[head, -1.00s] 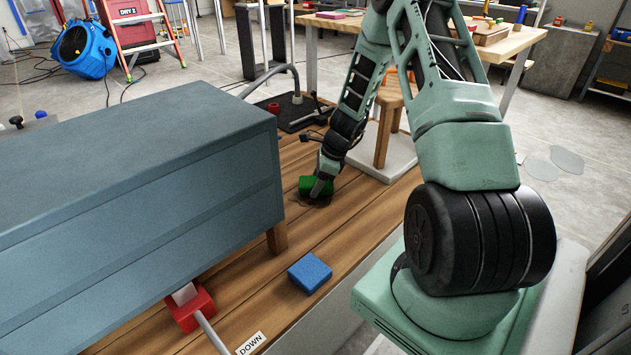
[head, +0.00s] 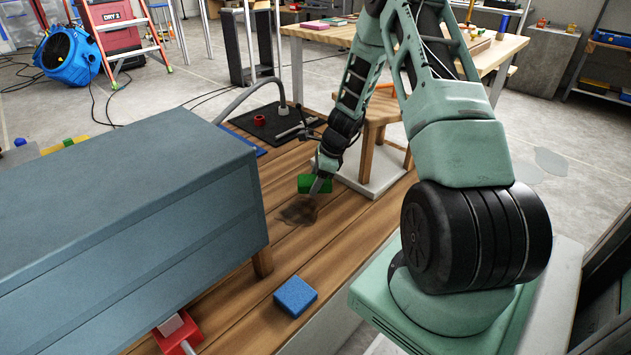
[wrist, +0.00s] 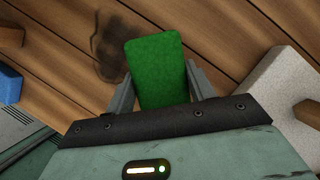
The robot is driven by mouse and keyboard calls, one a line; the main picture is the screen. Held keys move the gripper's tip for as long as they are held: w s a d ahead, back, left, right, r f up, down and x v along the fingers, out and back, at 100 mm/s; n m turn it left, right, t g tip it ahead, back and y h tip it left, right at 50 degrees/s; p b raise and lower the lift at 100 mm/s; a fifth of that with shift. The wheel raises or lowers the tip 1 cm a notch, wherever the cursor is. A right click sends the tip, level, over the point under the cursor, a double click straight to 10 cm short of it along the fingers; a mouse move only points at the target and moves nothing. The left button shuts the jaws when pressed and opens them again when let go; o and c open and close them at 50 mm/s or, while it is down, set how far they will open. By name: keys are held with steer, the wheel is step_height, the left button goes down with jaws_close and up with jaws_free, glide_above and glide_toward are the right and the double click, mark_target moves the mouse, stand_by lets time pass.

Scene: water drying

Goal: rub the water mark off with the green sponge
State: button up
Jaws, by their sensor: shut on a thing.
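The green sponge (head: 313,183) is held in my gripper (head: 318,186) over the wooden floor boards. In the wrist view the green sponge (wrist: 157,68) sits between the two grey fingers of my gripper (wrist: 160,88), which are shut on it. The dark water mark (head: 298,212) lies on the boards just nearer to the camera than the sponge. In the wrist view the water mark (wrist: 112,45) shows to the left of the sponge, partly covered by it. I cannot tell whether the sponge touches the boards.
A blue sponge (head: 295,296) lies on the boards in front. A grey-blue cabinet (head: 110,230) stands to the left, with a red jack (head: 177,333) at its base. A wooden stool (head: 374,135) on a white slab (head: 362,181) stands close to the right of my gripper. A black mat (head: 268,122) lies behind.

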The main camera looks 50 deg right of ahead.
steer(key=shift+r+p, duration=1.65)
steer(key=shift+r, duration=0.4)
steer(key=shift+f, duration=0.1)
